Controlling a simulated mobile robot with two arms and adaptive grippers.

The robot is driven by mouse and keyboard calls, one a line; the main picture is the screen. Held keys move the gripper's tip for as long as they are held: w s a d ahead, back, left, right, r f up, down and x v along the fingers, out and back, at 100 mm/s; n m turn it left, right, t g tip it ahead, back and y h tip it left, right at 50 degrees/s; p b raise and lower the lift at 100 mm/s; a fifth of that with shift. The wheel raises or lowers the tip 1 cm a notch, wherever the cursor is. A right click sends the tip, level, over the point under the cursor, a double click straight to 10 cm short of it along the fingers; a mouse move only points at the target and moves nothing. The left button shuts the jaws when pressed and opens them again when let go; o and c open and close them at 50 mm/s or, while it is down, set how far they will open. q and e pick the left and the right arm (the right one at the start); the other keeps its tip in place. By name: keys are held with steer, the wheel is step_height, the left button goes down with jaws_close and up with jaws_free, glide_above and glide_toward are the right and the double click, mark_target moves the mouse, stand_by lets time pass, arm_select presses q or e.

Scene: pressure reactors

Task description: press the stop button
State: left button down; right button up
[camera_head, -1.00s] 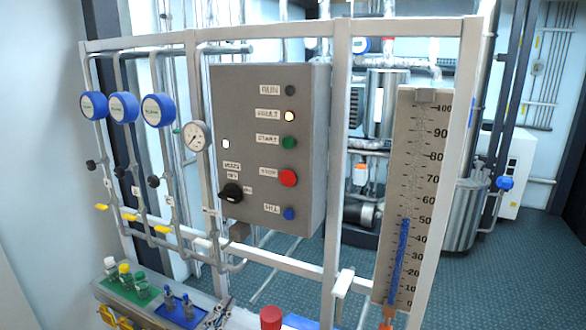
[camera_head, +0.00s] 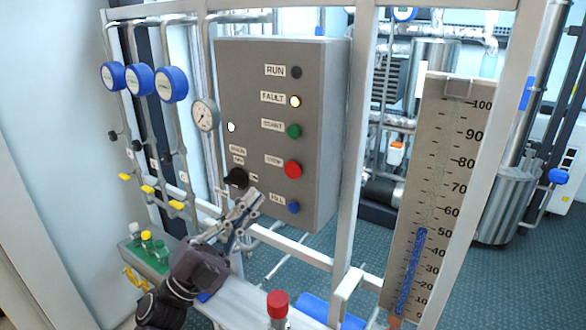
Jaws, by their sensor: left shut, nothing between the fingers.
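The red stop button (camera_head: 293,169) sits on the grey control box (camera_head: 260,140), right of its label, below the green start button (camera_head: 294,131) and above the blue button (camera_head: 293,207). My left gripper (camera_head: 252,196) is shut and empty. In the picture its fingertips lie below and left of the red button, near the black rotary knob (camera_head: 236,178). I cannot tell whether they touch the box, but they are apart from the red button. My right gripper is not in view.
The fault lamp (camera_head: 295,101) glows. A pressure gauge (camera_head: 205,114) and blue round dials (camera_head: 171,84) are left of the box. A level scale (camera_head: 437,190) stands at the right. Bottles (camera_head: 147,240) and a red-capped item (camera_head: 277,304) are low in front.

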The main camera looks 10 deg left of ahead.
arm_select(q)
steer(key=b, duration=0.2)
glide_toward(294, 165)
steer(key=s+r+x, duration=0.1)
steer(key=x, duration=0.4)
steer(key=shift+w+d+f, duration=0.1)
steer(key=shift+w+d, duration=0.05)
stand_by(1.1)
steer(key=shift+w, duration=0.15)
steer(key=shift+w+d+b, duration=0.15)
steer(key=shift+w+b, duration=0.1)
steer(key=shift+b, duration=0.1)
steer(key=shift+w+d, duration=0.15)
steer(key=shift+w, duration=0.3)
stand_by(0.8)
steer(key=shift+s, duration=0.1)
steer(key=shift+s+a, duration=0.35)
steer(key=shift+s, duration=0.45)
